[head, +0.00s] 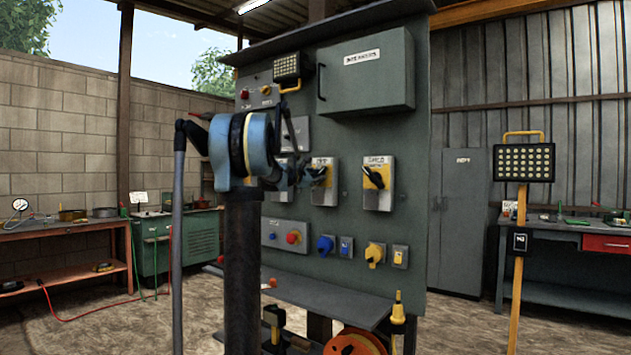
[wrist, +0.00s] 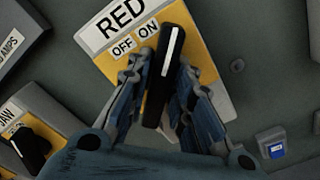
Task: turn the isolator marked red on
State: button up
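The isolator marked RED has a white and yellow plate (wrist: 215,88) and a black handle (wrist: 164,80) with a white line. It fills the middle of the wrist view, tilted. The white line points up past the right side of the ON label, away from OFF. My gripper (wrist: 164,82) has one finger on each side of the handle, close against it, and appears shut on it. In the head view my gripper (head: 300,176) is at the middle isolator (head: 325,196) on the panel. My own arm hides part of the panel there.
The JAW isolator (wrist: 30,148) is left of RED in the wrist view, with a blue button (wrist: 273,146) at lower right. The head view shows another isolator (head: 378,196) to the right, a grey breaker box (head: 365,75) above, and knobs and a shelf (head: 330,295) below.

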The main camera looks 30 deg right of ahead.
jog(key=shift+o, duration=0.6)
jog(key=shift+a, duration=0.1)
jog(key=v, duration=1.1)
jog(key=shift+a, duration=0.4)
jog(key=shift+s, duration=0.1)
